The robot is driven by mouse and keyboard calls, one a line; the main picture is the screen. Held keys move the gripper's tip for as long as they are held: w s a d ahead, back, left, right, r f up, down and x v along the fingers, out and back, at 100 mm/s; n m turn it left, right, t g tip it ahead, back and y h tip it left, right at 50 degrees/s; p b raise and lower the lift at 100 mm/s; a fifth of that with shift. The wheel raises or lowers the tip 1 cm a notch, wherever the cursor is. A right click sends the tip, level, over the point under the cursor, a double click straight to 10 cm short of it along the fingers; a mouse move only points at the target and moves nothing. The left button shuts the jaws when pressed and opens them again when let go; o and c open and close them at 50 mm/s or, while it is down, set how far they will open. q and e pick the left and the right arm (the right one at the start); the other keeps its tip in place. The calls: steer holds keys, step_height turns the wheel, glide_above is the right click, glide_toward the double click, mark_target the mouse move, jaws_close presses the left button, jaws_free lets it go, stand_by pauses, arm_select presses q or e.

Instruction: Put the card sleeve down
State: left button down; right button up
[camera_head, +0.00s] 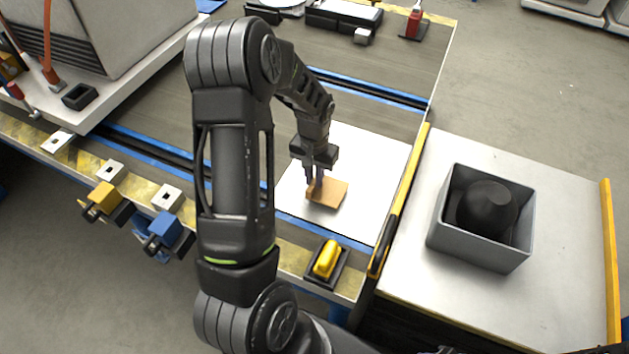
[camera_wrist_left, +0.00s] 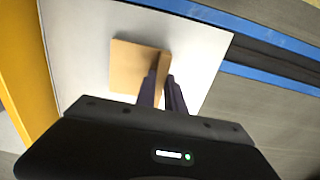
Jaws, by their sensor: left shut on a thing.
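The card sleeve (camera_head: 328,192) is a flat tan-orange piece over the white sheet (camera_head: 362,159) on the bench. My left gripper (camera_head: 315,186) points down and is shut on the sleeve near its left edge. In the left wrist view the tan sleeve (camera_wrist_left: 133,68) lies beyond the fingertips (camera_wrist_left: 162,82), with a raised edge between them. It looks flat on or just above the white sheet (camera_wrist_left: 80,30); I cannot tell whether it touches. My right gripper is not in view.
A grey open box (camera_head: 480,250) with a black rounded object (camera_head: 487,208) stands on the side table at right. A yellow item (camera_head: 327,260) sits in a black holder at the bench's front edge. Blue-edged slots (camera_head: 370,88) run beside the sheet. Bare white sheet surrounds the sleeve.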

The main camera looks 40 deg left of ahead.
arm_select(q)
steer(key=shift+f, duration=0.85)
steer(key=shift+f, duration=0.2)
steer(key=c, duration=1.4)
jaws_free()
steer(key=shift+c, duration=0.2)
steer(key=shift+r, duration=0.2)
steer(key=shift+r, duration=0.15)
step_height(320, 180, up, 12)
steer(key=p, duration=0.1)
